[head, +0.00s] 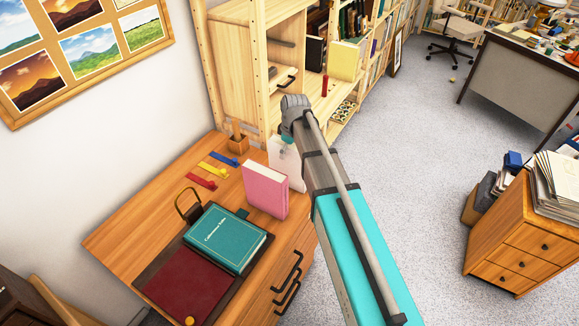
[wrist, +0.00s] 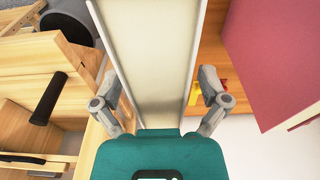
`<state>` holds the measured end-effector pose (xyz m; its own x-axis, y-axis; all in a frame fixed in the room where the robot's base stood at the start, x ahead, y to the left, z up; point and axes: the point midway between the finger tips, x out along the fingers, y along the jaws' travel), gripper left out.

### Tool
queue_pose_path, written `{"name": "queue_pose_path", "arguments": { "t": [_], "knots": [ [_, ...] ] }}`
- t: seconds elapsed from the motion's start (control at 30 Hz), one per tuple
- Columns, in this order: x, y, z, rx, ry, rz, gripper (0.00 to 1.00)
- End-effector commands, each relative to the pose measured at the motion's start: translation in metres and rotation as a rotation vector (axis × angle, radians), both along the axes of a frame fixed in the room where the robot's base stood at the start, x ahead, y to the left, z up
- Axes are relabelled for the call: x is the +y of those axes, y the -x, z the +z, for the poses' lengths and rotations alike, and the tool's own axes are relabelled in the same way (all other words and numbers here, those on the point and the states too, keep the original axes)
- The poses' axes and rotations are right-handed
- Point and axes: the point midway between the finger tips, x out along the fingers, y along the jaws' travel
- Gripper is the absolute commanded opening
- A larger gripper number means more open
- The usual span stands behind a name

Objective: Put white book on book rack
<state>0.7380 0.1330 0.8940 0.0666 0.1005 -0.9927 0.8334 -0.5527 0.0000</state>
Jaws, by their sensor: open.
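The white book (head: 284,170) stands upright at the right edge of the wooden desk, beside the pink book (head: 262,190); my arm partly covers it in the head view. In the wrist view the white book (wrist: 158,50) fills the space between the fingers of my gripper (wrist: 160,92). My gripper is open, one finger on each side of the book; I cannot tell whether either touches it. In the head view my gripper is mostly hidden by my wrist. The wooden book rack (head: 236,70) stands behind the desk, with books on its shelves.
The desk (head: 115,238) also holds a teal book (head: 225,238), a dark red folder (head: 190,290) and coloured ribbons (head: 210,172). The pink book (wrist: 275,60) is close on the right in the wrist view. A drawer cabinet (head: 505,245) stands right; grey floor between is clear.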

Motion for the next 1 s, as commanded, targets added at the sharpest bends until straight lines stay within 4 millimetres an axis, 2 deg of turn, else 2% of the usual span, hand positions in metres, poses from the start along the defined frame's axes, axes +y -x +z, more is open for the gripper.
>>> {"name": "queue_pose_path", "arguments": {
  "t": [0.4,0.9,1.0],
  "knots": [
    [0.0001,0.0,0.0002,0.0,0.0,0.0,0.92],
    [0.0001,0.0,0.0002,0.0,0.0,0.0,0.0],
    [0.0002,0.0,0.0004,0.0,0.0,0.0,0.0]
  ]
}}
